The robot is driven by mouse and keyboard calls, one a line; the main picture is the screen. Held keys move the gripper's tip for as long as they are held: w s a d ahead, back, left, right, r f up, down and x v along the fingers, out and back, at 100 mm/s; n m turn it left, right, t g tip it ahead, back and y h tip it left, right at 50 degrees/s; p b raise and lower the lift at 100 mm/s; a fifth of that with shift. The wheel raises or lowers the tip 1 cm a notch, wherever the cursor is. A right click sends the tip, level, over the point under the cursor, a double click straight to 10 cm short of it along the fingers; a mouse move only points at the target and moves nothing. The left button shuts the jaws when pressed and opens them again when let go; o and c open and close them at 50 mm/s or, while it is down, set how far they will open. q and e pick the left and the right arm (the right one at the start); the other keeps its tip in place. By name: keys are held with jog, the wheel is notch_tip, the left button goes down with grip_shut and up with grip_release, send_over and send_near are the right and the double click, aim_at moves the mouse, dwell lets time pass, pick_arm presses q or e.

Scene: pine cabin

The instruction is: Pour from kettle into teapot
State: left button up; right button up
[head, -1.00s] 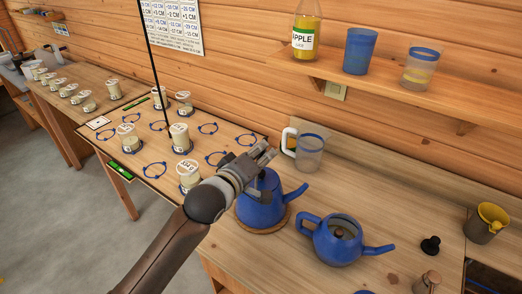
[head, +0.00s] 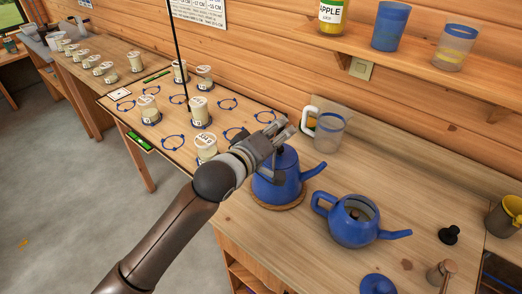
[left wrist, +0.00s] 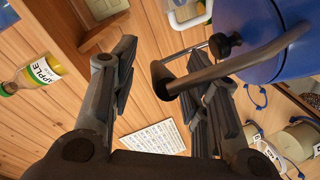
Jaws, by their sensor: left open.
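The blue kettle (head: 277,187) stands upright on a round wooden trivet (head: 281,206), its spout to the right. My left gripper (head: 277,136) is open at the top of the kettle and hides much of its handle. In the left wrist view, the dark kettle handle (left wrist: 245,58) reaches into the space between the open fingers (left wrist: 160,88), and the blue body (left wrist: 265,35) is at the upper right. The blue teapot (head: 349,232) stands uncovered to the right of the kettle, spout right. A blue lid (head: 378,286) lies near the front edge. My right gripper is not in view.
A clear jug (head: 331,130) stands behind the kettle. A black knobbed object (head: 449,235) and a wooden-handled tool (head: 440,272) are right of the teapot. Several labelled jars are on the left board. A shelf (head: 400,65) overhangs the back.

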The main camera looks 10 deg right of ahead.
pick_arm(q)
jog(key=b+v, duration=0.2)
jog(key=v, duration=0.7)
jog(key=s+a+f+m+g+y, duration=0.1)
jog(key=s+a+f+y, duration=0.25)
jog(key=a+f, duration=0.55)
jog(key=s+a+f+m+g+y, duration=0.1)
jog(key=s+a+f+g+y, duration=0.15)
jog(key=s+a+f, duration=0.45)
jog(key=s+a+f+m+g+y, duration=0.3)
jog(key=s+a+f+g+y, duration=0.15)
jog(key=s+a+f, duration=0.9)
notch_tip(320, 180, down, 26)
jog(key=s, duration=0.3)
jog(key=s+a+f+g, duration=0.1)
jog(key=s+a+f, duration=0.2)
jog(key=s+f, duration=1.2)
jog(key=shift+s+a+g+y, duration=0.25)
jog(key=shift+s+g+y, duration=0.15)
jog(key=shift+s, duration=0.2)
